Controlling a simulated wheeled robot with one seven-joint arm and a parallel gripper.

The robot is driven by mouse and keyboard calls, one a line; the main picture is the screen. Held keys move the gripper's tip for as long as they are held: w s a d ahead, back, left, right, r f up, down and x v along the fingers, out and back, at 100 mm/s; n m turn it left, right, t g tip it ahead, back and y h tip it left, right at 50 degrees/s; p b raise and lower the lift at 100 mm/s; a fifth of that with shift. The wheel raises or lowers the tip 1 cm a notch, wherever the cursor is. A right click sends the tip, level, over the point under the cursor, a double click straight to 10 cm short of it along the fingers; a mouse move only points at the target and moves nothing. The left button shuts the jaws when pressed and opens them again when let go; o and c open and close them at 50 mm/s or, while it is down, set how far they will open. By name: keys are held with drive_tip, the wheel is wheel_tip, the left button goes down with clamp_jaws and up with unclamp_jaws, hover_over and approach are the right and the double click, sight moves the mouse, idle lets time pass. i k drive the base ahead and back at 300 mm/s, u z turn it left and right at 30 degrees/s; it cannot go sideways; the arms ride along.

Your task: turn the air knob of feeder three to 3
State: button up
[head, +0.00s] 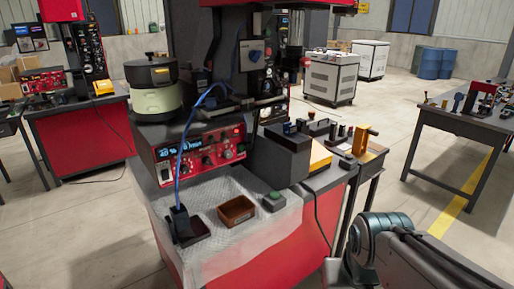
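A red control panel (200,152) with a lit blue display (187,146) and several dark knobs (208,161) is on the front of the near workstation. A cream and black feeder bowl (155,98) stands above its left end. I cannot read the labels, so I cannot tell which knob is the air knob, where it points, or whether this is feeder three. Another red panel (45,82) is on a bench at the far left. Part of my arm shows at the lower right, apart from the near panel. My gripper is not in view.
A blue hose runs down across the near panel to a black holder (184,223). A brown tray (236,211) and a green-button box (273,200) lie on the pale mat (214,240). A dark box (280,157) stands right of the panel. Floor is open toward the right table (462,125).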

sight(227, 153)
drive_tip(key=u, duration=0.35)
drive_tip(key=i, duration=0.85)
drive_tip(key=u, duration=0.9)
